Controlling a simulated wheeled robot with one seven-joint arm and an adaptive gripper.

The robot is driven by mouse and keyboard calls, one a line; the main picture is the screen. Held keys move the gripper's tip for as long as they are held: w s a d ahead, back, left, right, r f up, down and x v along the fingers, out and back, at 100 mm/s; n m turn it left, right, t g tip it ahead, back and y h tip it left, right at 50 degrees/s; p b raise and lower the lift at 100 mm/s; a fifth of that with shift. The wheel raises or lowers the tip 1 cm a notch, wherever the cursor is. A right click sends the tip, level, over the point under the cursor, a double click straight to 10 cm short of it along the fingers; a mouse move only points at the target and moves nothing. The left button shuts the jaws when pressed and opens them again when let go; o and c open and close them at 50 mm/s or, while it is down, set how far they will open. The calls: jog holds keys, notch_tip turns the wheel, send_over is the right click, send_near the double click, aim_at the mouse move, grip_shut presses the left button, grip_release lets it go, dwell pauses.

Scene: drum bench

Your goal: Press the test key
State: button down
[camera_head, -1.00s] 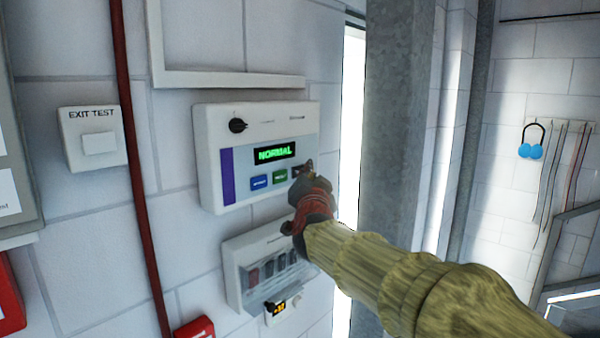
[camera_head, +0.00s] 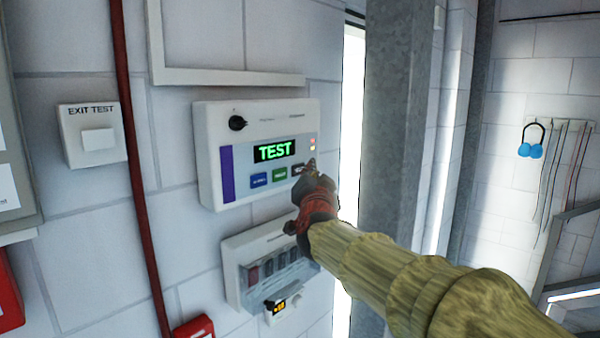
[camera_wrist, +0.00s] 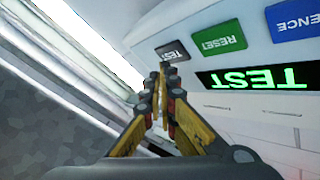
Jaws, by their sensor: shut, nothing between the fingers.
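The white control panel (camera_head: 212,140) hangs on the wall, with its display (camera_head: 274,151) reading TEST in green. Below the display sit a blue key (camera_head: 259,180), a green key (camera_head: 280,174) and a dark key (camera_head: 298,170) partly hidden by my gripper. In the wrist view, upside down, the dark test key (camera_wrist: 172,51) shows beside the green RESET key (camera_wrist: 219,31) and the blue key (camera_wrist: 293,22). My gripper (camera_head: 309,170) is shut and empty, its tips (camera_wrist: 165,70) close to the dark key's edge. I cannot tell whether they touch it. Small lights (camera_head: 312,146) glow right of the display.
A box with a clear cover (camera_head: 262,268) is mounted just below the panel. An EXIT TEST box (camera_head: 91,134) and a red pipe (camera_head: 133,150) are to the left. A grey metal column (camera_head: 398,120) stands to the right, past a bright gap.

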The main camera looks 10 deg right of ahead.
jog(key=s+d+b, duration=0.2)
jog(key=s, duration=0.1)
jog(key=s+d+b, duration=0.1)
jog(key=shift+s+d, duration=0.25)
jog(key=shift+s, duration=0.15)
dwell(0.4)
